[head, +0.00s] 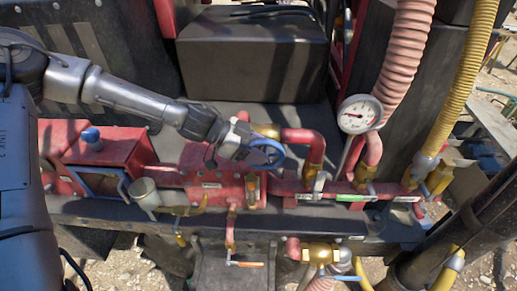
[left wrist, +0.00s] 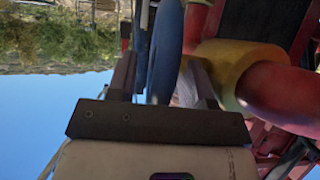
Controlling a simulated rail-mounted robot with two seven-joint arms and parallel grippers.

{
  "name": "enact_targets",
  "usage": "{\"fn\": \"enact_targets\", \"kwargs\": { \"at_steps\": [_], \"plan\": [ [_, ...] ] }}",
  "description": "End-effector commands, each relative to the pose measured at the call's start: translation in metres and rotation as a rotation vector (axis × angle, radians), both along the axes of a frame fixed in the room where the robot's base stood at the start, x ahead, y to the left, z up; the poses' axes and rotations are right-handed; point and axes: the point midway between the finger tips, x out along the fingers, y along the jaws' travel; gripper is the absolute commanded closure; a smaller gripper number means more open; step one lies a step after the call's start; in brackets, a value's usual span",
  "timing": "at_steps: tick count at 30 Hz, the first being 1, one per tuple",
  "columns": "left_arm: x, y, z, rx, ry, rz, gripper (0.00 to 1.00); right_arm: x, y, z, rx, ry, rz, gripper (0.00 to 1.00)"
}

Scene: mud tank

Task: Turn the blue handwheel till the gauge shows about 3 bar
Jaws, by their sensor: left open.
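The blue handwheel (head: 268,153) sits on the red pipe block (head: 215,180), right of the middle of the head view. My left gripper (head: 250,148) is at the wheel's left side. In the left wrist view the blue wheel rim (left wrist: 166,45) runs between the two fingers of my left gripper (left wrist: 162,72), which is open around it. Whether a finger touches the rim cannot be told. The round white gauge (head: 359,113) stands up and to the right of the wheel. Its dark needle shows, but the numbers are too small to read.
A brass and red pipe (head: 296,136) rises close behind the wheel; its yellow collar (left wrist: 238,72) is beside the right finger in the wrist view. An orange-handled lever (head: 245,264) hangs below.

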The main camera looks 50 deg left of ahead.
Motion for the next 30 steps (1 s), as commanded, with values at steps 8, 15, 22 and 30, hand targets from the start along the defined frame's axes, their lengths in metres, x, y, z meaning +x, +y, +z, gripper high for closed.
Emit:
{"fn": "enact_targets", "kwargs": {
  "at_steps": [8,15,22,30],
  "plan": [
    [-0.004,0.005,0.005,0.002,-0.003,0.0,0.53,0.0,0.0,0.001,0.0,0.0,0.0,1.0],
    [-0.021,0.023,0.02,0.003,-0.005,0.001,0.53,0.0,0.0,0.003,0.0,-0.001,0.0,1.0],
    [-0.043,0.046,0.038,0.003,-0.004,0.001,0.53,0.0,0.0,0.002,0.001,-0.001,-0.001,1.0],
    [-0.067,0.07,0.056,0.003,-0.003,0.001,0.53,0.001,0.001,-0.001,0.003,-0.001,-0.001,1.0]
  ]
}}
